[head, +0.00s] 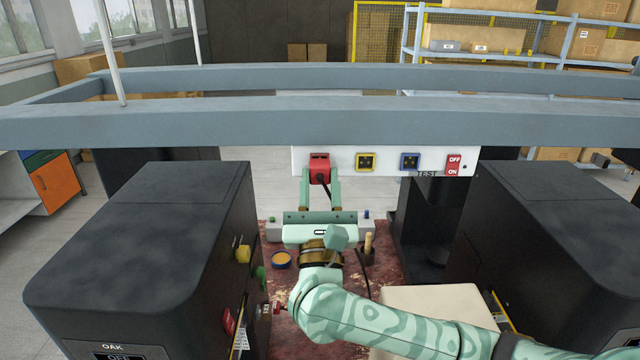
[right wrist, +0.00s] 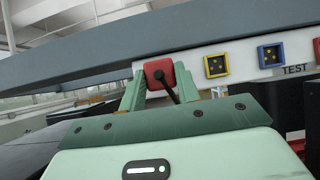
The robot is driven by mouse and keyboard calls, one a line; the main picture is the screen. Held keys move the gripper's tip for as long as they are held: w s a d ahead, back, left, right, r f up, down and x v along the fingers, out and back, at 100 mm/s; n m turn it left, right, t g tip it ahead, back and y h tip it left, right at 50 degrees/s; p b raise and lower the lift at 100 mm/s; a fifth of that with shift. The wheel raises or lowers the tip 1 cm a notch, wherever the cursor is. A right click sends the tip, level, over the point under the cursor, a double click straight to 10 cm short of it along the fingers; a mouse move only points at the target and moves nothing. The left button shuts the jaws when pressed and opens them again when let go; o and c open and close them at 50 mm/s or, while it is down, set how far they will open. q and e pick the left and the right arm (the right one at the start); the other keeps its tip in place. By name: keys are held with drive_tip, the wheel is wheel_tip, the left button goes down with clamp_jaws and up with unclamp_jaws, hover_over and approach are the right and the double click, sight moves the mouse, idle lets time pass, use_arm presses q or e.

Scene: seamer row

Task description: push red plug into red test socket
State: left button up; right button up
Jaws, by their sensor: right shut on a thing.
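The red plug (head: 320,176) is between the fingers of my right gripper (head: 320,178), which is shut on it. It also shows in the right wrist view (right wrist: 158,74), with a black cord running from its near face. The plug is at the white test panel (head: 334,163). The red test socket (head: 319,156) shows as a red edge just above the plug in the head view. The plug covers most of it, so I cannot tell how deep the plug sits. My left gripper is not in view.
A yellow socket (head: 366,161), a blue socket (head: 410,161) and a red OFF/ON switch (head: 454,164) are to the right on the panel. A grey beam (head: 250,121) runs above it. Dark machines stand left (head: 150,250) and right (head: 560,240) of my arm.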

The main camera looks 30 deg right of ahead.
drive_tip(key=shift+w+d, duration=0.15)
drive_tip(key=shift+w, duration=0.2)
idle(0.6)
drive_tip(key=o, duration=1.1)
drive_tip(key=b+v, duration=0.6)
drive_tip(key=v, duration=1)
drive_tip(key=shift+s+f, duration=0.1)
drive_tip(key=shift+s, duration=0.05)
